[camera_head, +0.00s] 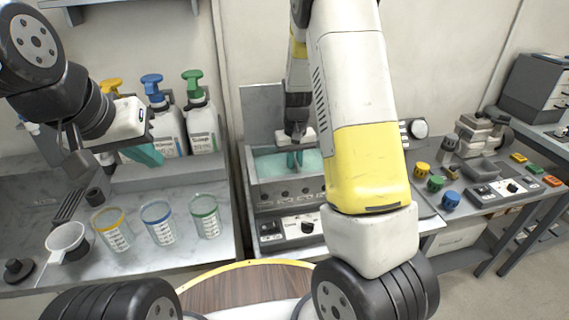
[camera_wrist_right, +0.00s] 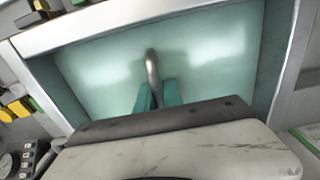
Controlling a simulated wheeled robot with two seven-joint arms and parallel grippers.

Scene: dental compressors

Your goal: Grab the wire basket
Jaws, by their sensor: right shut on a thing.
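My right gripper (camera_head: 293,158) reaches down into the metal bath (camera_head: 262,190) with teal liquid at the back centre. In the right wrist view, its teal fingers (camera_wrist_right: 158,95) are shut around a grey metal handle of the wire basket (camera_wrist_right: 152,65). Only this bent handle shows; I cannot make out the basket's mesh body. My left gripper (camera_head: 145,153) hangs in the air at the left, in front of the pump bottles. Its teal fingers are partly hidden, so I cannot tell whether they are open.
Three beakers with yellow, blue and green rims (camera_head: 157,222) stand on the left bench, beside a white strainer cup (camera_head: 66,240). Pump bottles (camera_head: 202,120) stand behind. Coloured knobs (camera_head: 436,183) and a control box (camera_head: 500,190) are on the right bench. The bath's raised lid (camera_head: 262,128) stands behind it.

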